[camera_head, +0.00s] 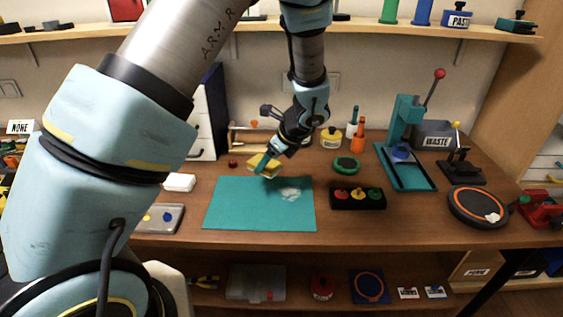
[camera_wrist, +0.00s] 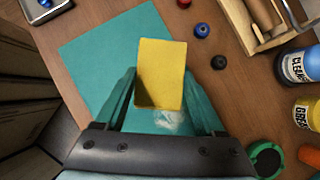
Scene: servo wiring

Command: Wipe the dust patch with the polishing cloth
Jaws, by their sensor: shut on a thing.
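My gripper (camera_head: 270,159) is shut on the yellow polishing cloth (camera_head: 259,165), a block-like pad. It holds the cloth above the back edge of the teal mat (camera_head: 235,205). The cloth also shows between my fingers in the wrist view (camera_wrist: 160,70). The dust patch (camera_head: 291,194) is a pale grey-white smear on the right half of the mat. In the head view it lies below and to the right of the cloth, apart from it. In the wrist view the dust patch (camera_wrist: 172,122) shows between the fingers, below the cloth, partly hidden by my gripper.
A black box with coloured knobs (camera_head: 357,198) stands right of the mat, and a green round piece (camera_head: 347,164) lies behind it. A white block (camera_head: 179,182) and a grey tray (camera_head: 160,218) are on the left. Bottles (camera_wrist: 300,65) and a wooden rack (camera_wrist: 265,22) stand behind.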

